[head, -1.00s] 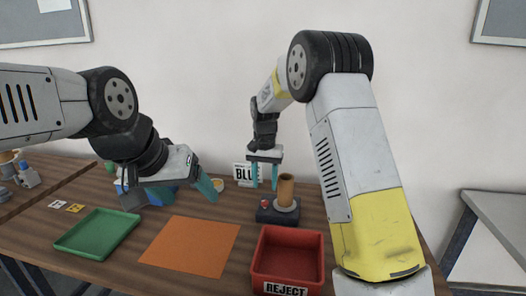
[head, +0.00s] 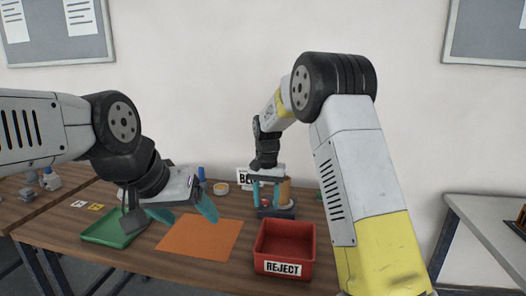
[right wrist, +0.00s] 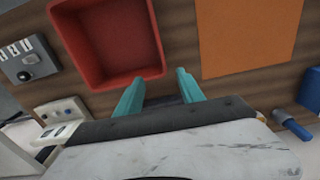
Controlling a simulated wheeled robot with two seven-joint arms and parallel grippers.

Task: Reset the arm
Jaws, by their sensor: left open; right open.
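My left gripper (head: 184,212) is open, its teal fingers apart and nothing seen between them. In the head view it overlaps the gap between the green tray and the orange mat, and appears raised above the table. My right gripper (head: 266,203) is open and points down, just in front of the brown cylinder (head: 286,190) on a dark base (head: 277,213). In the right wrist view its two teal fingers (right wrist: 160,90) are spread, with no object between them.
A red REJECT bin (head: 284,257) stands at the front. An orange mat (head: 200,240) and a green tray (head: 105,238) lie to its left. A blue item (right wrist: 309,90) and a device with a knob (right wrist: 25,62) show at the wrist view's edges. A side table (head: 480,215) stands right.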

